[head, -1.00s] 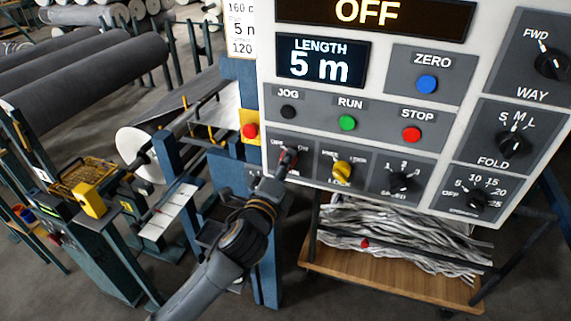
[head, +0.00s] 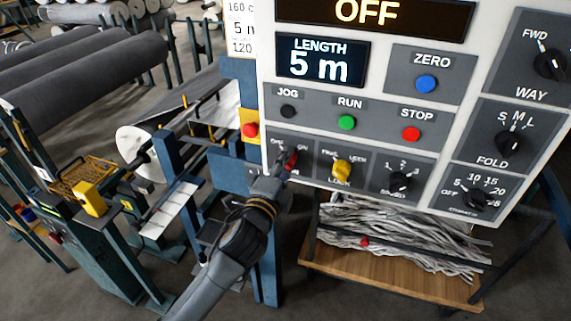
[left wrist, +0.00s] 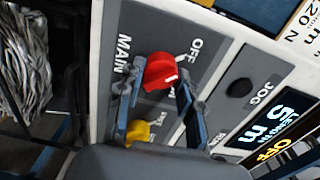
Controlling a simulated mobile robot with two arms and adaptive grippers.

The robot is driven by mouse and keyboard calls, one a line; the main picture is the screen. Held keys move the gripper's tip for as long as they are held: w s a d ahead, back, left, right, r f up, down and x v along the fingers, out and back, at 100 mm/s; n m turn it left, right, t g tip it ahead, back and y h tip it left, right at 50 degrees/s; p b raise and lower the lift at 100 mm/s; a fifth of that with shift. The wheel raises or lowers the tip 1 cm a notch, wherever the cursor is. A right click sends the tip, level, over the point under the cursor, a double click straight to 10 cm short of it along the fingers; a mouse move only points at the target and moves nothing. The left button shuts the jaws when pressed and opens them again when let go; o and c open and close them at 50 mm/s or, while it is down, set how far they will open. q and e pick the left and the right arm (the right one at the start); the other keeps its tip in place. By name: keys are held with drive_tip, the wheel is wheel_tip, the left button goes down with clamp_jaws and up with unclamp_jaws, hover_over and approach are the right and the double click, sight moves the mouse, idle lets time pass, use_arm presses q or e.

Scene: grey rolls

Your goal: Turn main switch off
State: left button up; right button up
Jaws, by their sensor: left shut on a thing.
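The main switch is a red knob (left wrist: 160,72) on the grey lower-left panel of the control box, with MAIN and OFF printed beside it in the left wrist view. It also shows in the head view (head: 291,160), below the OFF and ON labels. A white mark is on the knob's lower right side in the left wrist view; which label it points to is hard to tell. My left gripper (left wrist: 165,103) is shut on the knob, one finger on each side. It reaches up from below in the head view (head: 282,169). My right gripper is not in view.
A yellow LOCK knob (head: 342,169) is close on the right, then a black speed knob (head: 401,182). JOG (head: 288,111), RUN (head: 347,122) and STOP (head: 411,134) buttons are above. A red button on yellow (head: 250,130) is left. The upper display (head: 372,14) reads OFF.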

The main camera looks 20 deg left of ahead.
use_arm(q)
drive_tip(key=o, duration=1.2)
drive_tip(key=s, duration=1.2)
drive_tip(key=shift+a, duration=0.2)
wheel_tip(320, 180, down, 21)
drive_tip(key=w+n+g+b, duration=0.2)
drive_tip(key=n+g, duration=0.1)
drive_tip(key=g, duration=0.1)
drive_tip(key=s+a+f+n+g+b, duration=0.1)
drive_tip(key=s+f+n+g, duration=0.2)
drive_tip(key=f, duration=0.9)
drive_tip(key=s+a+f+n+g+b, duration=0.15)
drive_tip(key=s+f, duration=0.35)
drive_tip(key=f, duration=0.7)
drive_tip(key=s+a+f+n+g, duration=0.2)
drive_tip(key=s+f+n+g, duration=0.15)
drive_tip(key=s+f, duration=1)
drive_tip(key=s+f+n+g, duration=0.1)
drive_tip(key=s+f, duration=0.3)
drive_tip(key=s, duration=0.2)
drive_tip(key=s+a+f+n+g+b, duration=0.1)
drive_tip(key=s+f+n+g, duration=0.1)
drive_tip(key=s+f, duration=0.2)
drive_tip(key=s+f+n+g+b, duration=0.1)
drive_tip(key=s+f, duration=0.3)
drive_tip(key=s, duration=0.5)
drive_tip(key=shift+s+a+f+n+g+y, duration=0.15)
drive_tip(key=shift+a+n+g+y, duration=0.15)
drive_tip(key=shift+a+n+g, duration=0.15)
